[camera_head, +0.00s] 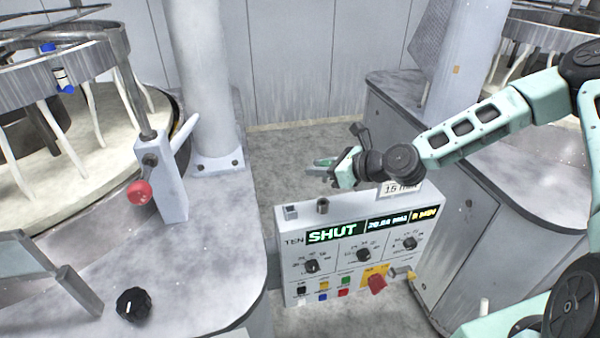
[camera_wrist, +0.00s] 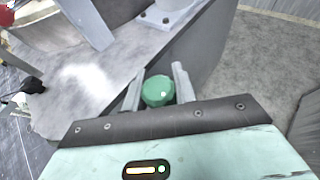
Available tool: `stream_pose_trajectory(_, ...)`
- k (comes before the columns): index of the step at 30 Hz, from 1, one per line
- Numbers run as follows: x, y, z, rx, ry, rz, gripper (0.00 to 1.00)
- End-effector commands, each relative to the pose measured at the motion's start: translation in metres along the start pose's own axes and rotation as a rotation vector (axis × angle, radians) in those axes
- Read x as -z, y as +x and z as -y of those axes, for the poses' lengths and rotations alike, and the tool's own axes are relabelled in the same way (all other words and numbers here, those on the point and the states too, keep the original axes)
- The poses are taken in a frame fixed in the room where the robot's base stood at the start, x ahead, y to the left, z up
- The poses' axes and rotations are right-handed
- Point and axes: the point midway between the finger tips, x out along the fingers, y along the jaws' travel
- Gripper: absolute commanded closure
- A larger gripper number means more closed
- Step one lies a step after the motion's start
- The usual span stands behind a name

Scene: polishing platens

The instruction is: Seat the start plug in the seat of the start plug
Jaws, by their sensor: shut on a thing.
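The start plug is a green, round-topped piece (camera_wrist: 158,92), held between the two grey fingers of my gripper (camera_wrist: 158,84) in the wrist view. In the head view my gripper (camera_head: 322,168) is above and behind the top of the control box, pointing left, with a bit of green at its fingers. The box (camera_head: 350,240) reads SHUT on its display. A short dark cylinder (camera_head: 322,205) stands on its top left; I cannot tell whether this is the seat. The plug is apart from the box. Its lower end is hidden.
A polishing machine (camera_head: 60,200) with a red-knobbed lever (camera_head: 138,193) and a black knob (camera_head: 133,304) stands on the left. A grey cabinet (camera_head: 440,215) stands on the right. A white column (camera_head: 205,90) rises behind. Floor (camera_head: 300,150) shows between the machines.

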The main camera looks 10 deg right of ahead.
Motion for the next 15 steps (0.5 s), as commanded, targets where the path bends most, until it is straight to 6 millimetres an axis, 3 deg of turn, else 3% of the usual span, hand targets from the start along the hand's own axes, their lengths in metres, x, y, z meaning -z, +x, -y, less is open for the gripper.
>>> stream_pose_trajectory(12, -0.0013, -0.0006, 0.0000, 0.000, 0.004, 0.000, 0.95)
stream_pose_trajectory(15, 0.0085, 0.0036, 0.0000, 0.000, 0.002, 0.000, 0.95)
